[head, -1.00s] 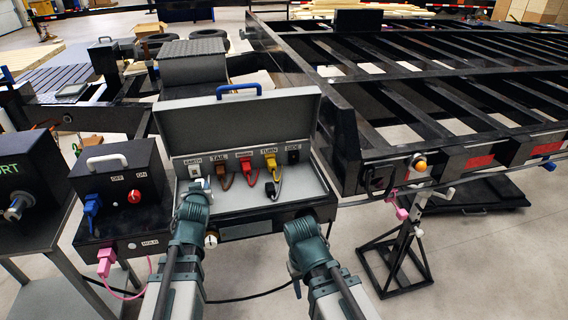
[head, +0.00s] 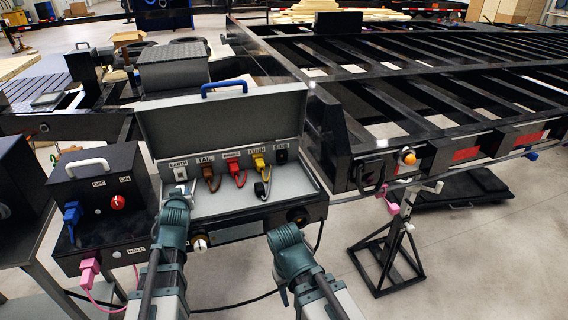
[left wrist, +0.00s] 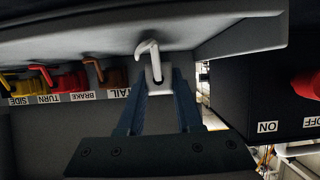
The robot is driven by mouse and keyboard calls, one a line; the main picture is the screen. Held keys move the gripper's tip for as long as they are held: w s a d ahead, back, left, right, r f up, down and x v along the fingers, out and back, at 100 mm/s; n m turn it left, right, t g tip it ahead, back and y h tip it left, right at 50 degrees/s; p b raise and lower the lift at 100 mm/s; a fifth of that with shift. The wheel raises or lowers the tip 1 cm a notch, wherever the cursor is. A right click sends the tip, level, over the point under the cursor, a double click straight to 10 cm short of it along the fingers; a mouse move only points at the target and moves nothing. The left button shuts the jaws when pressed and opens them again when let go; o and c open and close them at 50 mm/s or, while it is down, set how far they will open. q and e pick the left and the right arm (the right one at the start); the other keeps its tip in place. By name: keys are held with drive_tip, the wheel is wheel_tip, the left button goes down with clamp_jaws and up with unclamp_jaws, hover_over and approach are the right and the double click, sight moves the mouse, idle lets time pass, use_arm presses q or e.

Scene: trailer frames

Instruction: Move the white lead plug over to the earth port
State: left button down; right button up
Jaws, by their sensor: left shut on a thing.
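My left gripper (head: 174,203) is at the left end of the open grey case. It is shut on the white lead plug (left wrist: 157,74), which shows between the fingertips in the left wrist view, with a short bent white cable. In the head view the gripper hides most of the plug. The earth port (head: 180,174) is a white fitting under the EARTH label, just above the gripper tips. I cannot tell whether the plug touches it. My right gripper (head: 285,238) is in front of the case, away from it; its jaws are unclear.
Brown (head: 210,176), red (head: 234,166) and yellow (head: 259,162) leads sit in the ports to the right. A dark loose plug (head: 261,189) hangs over the tray. A black switch box (head: 98,190) stands close on the left. The trailer frame (head: 345,150) is to the right.

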use_arm(q)
drive_tip(key=shift+w+a, duration=0.25)
drive_tip(key=shift+w, duration=0.7)
drive_tip(key=shift+w+a, duration=0.2)
drive_tip(key=shift+w, duration=0.7)
drive_tip(key=shift+w+a, duration=0.25)
drive_tip(key=shift+w, duration=0.7)
drive_tip(key=shift+w+a, duration=0.15)
drive_tip(key=shift+w, duration=0.4)
drive_tip(key=c, duration=0.5)
unclamp_jaws()
